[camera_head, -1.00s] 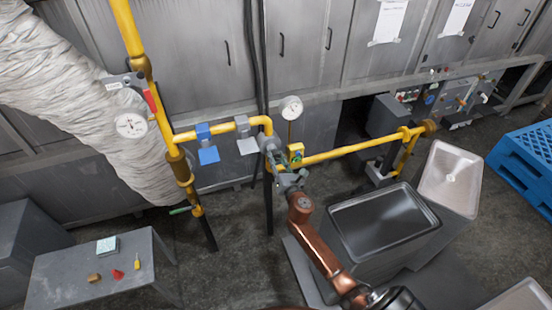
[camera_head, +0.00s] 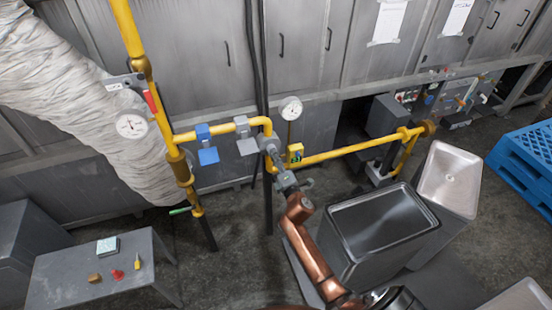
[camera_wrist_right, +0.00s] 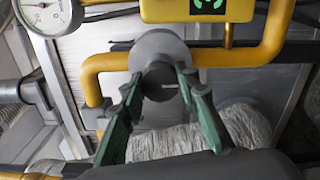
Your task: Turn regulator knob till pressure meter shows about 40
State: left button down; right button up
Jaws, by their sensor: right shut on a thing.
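The grey regulator knob (camera_head: 270,145) sits on the yellow pipe in the middle of the head view. In the right wrist view the round grey knob (camera_wrist_right: 158,50) has a dark front end. My right gripper (camera_head: 279,170) reaches it from below. In the wrist view its green fingers (camera_wrist_right: 161,84) are shut on the knob's dark end, one on each side. The white pressure meter (camera_head: 291,108) stands just above and right of the knob. Its dial shows partly in the wrist view (camera_wrist_right: 47,14); I cannot read the value. My left gripper is not in view.
A yellow box with a green sign (camera_head: 295,152) is close right of the knob. Another dial (camera_head: 131,125) and blue (camera_head: 207,156) and grey tags (camera_head: 247,146) are left. A grey table (camera_head: 85,285) stands at lower left, a metal bin (camera_head: 345,262) at right.

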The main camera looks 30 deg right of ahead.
jog(key=m+p, duration=0.1)
jog(key=m, duration=0.4)
jog(key=shift+m, duration=0.4)
jog(key=shift+f, duration=0.1)
dwell(0.3)
jog(key=o, duration=1.2)
jog(key=shift+c, duration=0.2)
jog(key=shift+s, duration=0.1)
jog(key=v, duration=1.1)
jog(key=shift+s+a, duration=0.2)
jog(key=shift+s, duration=0.2)
